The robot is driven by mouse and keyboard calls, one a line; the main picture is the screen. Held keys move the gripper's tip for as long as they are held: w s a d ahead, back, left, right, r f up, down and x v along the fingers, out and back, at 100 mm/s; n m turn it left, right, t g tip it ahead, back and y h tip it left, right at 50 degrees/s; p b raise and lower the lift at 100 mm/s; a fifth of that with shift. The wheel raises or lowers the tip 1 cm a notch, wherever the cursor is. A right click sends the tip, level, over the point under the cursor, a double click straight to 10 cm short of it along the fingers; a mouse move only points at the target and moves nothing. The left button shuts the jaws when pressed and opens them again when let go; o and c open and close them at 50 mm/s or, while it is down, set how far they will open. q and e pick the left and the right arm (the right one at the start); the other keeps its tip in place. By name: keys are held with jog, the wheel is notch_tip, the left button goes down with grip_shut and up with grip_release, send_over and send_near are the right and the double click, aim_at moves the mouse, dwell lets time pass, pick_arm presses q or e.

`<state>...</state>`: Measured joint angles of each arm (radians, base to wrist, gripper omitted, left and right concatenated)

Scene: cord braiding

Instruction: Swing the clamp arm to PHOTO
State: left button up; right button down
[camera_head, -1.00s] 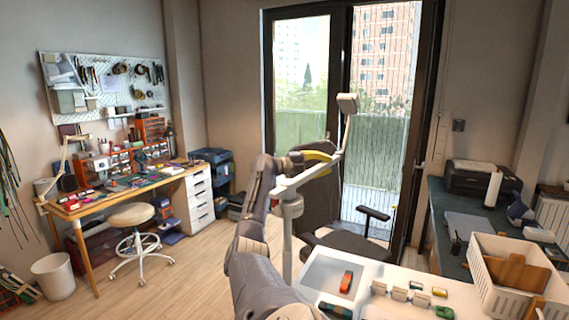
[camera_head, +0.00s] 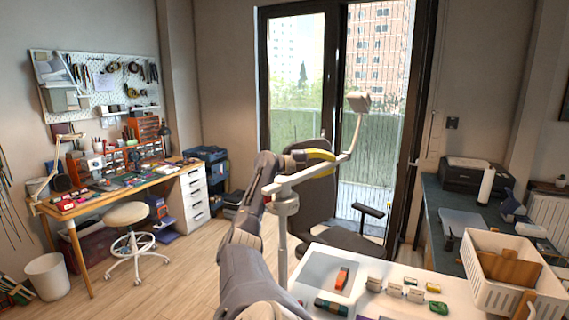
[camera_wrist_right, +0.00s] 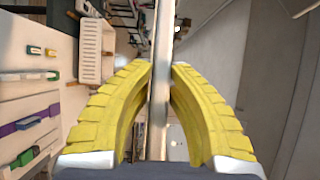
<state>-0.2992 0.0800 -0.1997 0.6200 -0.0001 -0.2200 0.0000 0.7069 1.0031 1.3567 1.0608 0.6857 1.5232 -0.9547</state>
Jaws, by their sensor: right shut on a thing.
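The clamp arm (camera_head: 292,182) is a pale bar on an upright post (camera_head: 283,235) at the white table's edge. Its far end bends up to a small block-shaped head (camera_head: 358,102), seen against the glass door. My right gripper (camera_head: 318,156), with yellow fingers, is shut on the bar a little way out from the post. In the right wrist view the bar (camera_wrist_right: 161,80) runs between the two yellow fingers of my right gripper (camera_wrist_right: 160,67). I cannot see a PHOTO mark. My left gripper is out of view.
The white table (camera_head: 385,280) holds a grey mat, a red-orange item (camera_head: 342,278) and several small blocks. A white basket (camera_head: 505,272) stands at the right. A dark office chair (camera_head: 340,225) is behind the arm. A workbench (camera_head: 110,185) stands far left.

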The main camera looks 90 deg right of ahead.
jog(key=c, duration=1.3)
grip_release()
jog(key=w, duration=0.4)
jog(key=w+a, duration=0.1)
jog(key=w, duration=0.6)
jog(key=shift+w+a, duration=0.4)
